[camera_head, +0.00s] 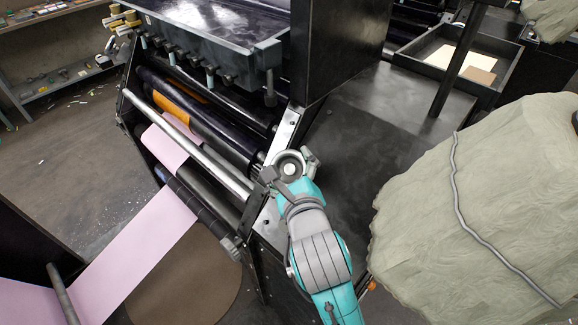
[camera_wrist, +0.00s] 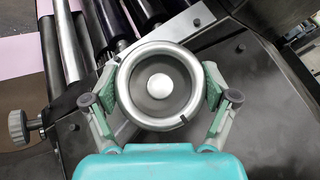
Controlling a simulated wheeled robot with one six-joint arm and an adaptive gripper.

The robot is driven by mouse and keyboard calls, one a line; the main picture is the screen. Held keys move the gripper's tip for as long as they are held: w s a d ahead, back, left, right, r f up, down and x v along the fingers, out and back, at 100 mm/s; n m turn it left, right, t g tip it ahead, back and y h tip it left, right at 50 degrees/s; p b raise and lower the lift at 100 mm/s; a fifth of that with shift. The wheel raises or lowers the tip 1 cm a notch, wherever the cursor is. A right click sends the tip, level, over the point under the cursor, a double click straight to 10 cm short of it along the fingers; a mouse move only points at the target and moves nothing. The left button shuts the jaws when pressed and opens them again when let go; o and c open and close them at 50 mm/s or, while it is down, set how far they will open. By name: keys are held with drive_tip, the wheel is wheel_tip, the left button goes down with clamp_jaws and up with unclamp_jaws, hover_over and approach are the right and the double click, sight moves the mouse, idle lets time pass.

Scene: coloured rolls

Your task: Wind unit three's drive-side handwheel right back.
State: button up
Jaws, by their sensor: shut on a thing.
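The handwheel (camera_wrist: 184,118) is a round silver wheel with a pale centre hub, mounted on the dark side frame of the press. In the wrist view my gripper (camera_wrist: 159,90) has one green-padded finger on each side of its rim, shut on it. A small dark mark shows on the rim at the lower right. In the head view the handwheel (camera_head: 291,164) sits at the end of the rollers, partly covered by my gripper (camera_head: 289,172). No label with a unit number is legible.
A pink web (camera_head: 140,243) runs over the rollers at left. A smaller knob (camera_wrist: 18,127) sticks out left of the handwheel. A covered bulky object (camera_head: 470,200) stands close on the right of my arm. A dark tray (camera_head: 466,60) with sheets lies at the upper right.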

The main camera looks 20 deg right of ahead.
idle(0.3)
drive_tip(key=o, duration=1)
drive_tip(key=shift+c, duration=0.2)
drive_tip(key=shift+m, duration=0.3)
